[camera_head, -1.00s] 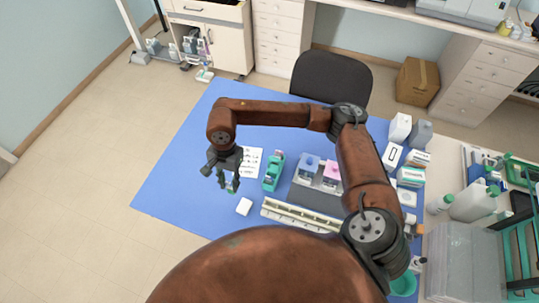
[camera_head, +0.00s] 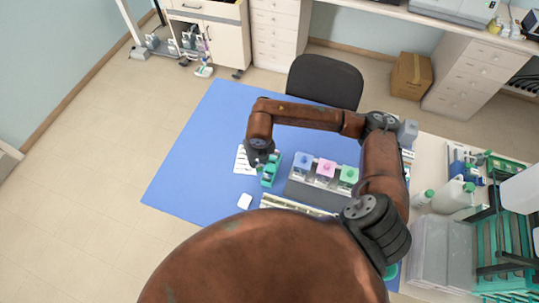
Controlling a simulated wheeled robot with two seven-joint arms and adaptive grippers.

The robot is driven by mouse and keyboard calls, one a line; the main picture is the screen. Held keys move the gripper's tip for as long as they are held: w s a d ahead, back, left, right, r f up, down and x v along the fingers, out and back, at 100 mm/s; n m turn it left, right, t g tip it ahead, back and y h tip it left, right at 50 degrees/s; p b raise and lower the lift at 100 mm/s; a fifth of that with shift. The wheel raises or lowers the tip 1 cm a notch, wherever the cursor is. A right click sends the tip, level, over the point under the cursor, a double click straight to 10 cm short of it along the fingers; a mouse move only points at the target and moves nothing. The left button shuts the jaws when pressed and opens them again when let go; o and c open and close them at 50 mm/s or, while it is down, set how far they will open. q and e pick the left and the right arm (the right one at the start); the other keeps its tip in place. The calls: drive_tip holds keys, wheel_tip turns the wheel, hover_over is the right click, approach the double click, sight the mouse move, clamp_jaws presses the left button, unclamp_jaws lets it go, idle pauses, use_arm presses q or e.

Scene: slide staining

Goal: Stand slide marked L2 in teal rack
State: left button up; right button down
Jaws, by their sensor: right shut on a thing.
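The teal rack (camera_head: 269,180) stands on the blue mat (camera_head: 190,165), left of the staining jars. My right gripper (camera_head: 262,163) reaches in from the right and points down at the rack's far left end. Its fingers are mostly hidden by the wrist, and it is shut on a thin thing, seemingly a slide. The slide itself and any L2 mark are too small or hidden to make out. I cannot tell whether it touches the rack. My left gripper is out of view.
A blue jar (camera_head: 304,161), a pink jar (camera_head: 326,169) and a green jar (camera_head: 349,175) stand right of the rack. A written sheet (camera_head: 241,163) lies left of it. A small white block (camera_head: 245,201) and a long cream holder (camera_head: 290,204) are nearer. The mat's left side is clear.

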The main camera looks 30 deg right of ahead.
drive_tip(key=shift+s+d+f+m+g+h+b, duration=0.15)
drive_tip(key=shift+d+f+m+b, duration=0.5)
drive_tip(key=shift+f+m, duration=0.8)
drive_tip(key=shift+d+f+m+g+h+b, duration=0.1)
drive_tip(key=shift+d+f+m+h+b, duration=0.2)
drive_tip(key=shift+d+f+m, duration=0.85)
drive_tip(key=shift+s+d+f+m+g+h+b, duration=0.15)
drive_tip(key=shift+d+f+m+b, duration=0.35)
drive_tip(key=shift+f+m, duration=1.25)
drive_tip(key=shift+a+f+n+b, duration=0.1)
drive_tip(key=shift+f+n+b, duration=0.25)
drive_tip(key=shift+f, duration=0.25)
drive_tip(key=c, duration=1.6)
unclamp_jaws()
drive_tip(key=r, duration=0.4)
drive_tip(key=a+r, duration=0.1)
drive_tip(key=r, duration=0.3)
drive_tip(key=s+r, duration=0.1)
drive_tip(key=r, duration=0.3)
drive_tip(key=shift+a, duration=0.2)
